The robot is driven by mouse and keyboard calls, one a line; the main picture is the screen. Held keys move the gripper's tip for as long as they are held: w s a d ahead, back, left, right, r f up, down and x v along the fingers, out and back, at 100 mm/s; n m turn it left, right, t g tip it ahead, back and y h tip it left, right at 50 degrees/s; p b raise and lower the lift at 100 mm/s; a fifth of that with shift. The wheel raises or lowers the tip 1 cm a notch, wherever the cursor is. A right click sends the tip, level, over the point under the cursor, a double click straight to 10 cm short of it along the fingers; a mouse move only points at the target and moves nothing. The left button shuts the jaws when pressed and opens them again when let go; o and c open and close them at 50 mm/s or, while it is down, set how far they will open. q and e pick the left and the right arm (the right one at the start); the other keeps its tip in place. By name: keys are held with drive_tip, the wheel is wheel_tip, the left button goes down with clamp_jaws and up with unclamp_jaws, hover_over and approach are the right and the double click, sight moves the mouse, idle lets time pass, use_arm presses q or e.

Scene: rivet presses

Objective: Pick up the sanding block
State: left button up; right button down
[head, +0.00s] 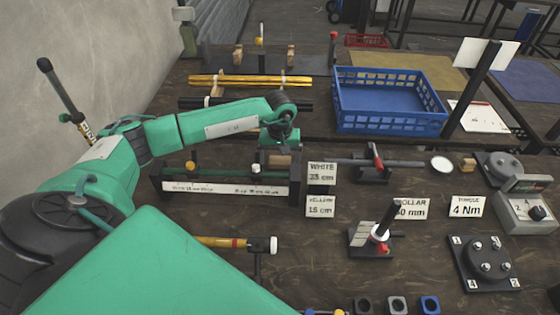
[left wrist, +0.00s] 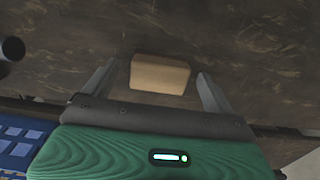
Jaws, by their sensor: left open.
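The sanding block appears to be the tan block (left wrist: 160,75) on the dark wooden table in the left wrist view. It also shows in the head view (head: 280,160), just below my left gripper and partly covered by it. My left gripper (head: 279,148) points down at the block and is open. In the left wrist view its two fingers (left wrist: 156,84) stand on either side of the block, with a gap at each side. I cannot tell the exact height of the fingertips over the table. My right gripper is not in view.
A black rack with a white label strip (head: 225,188) stands close to the left gripper. A blue crate (head: 390,122) and yellow rods (head: 250,79) lie beyond it. Label cards (head: 321,173) and a red-handled clamp (head: 378,160) are to the right.

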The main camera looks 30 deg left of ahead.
use_arm(q)
drive_tip(key=shift+c, duration=0.7)
drive_tip(key=c, duration=0.9)
drive_tip(key=shift+c, duration=0.2)
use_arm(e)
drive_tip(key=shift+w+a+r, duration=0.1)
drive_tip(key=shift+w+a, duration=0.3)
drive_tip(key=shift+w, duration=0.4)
use_arm(q)
drive_tip(key=shift+r, duration=0.55)
wheel_tip(320, 180, up, 7)
drive_tip(key=shift+b, duration=0.8)
wheel_tip(320, 180, up, 11)
drive_tip(key=b, duration=0.1)
hover_over(280, 160)
drive_tip(key=shift+s+r, duration=0.15)
drive_tip(key=shift+r, duration=0.35)
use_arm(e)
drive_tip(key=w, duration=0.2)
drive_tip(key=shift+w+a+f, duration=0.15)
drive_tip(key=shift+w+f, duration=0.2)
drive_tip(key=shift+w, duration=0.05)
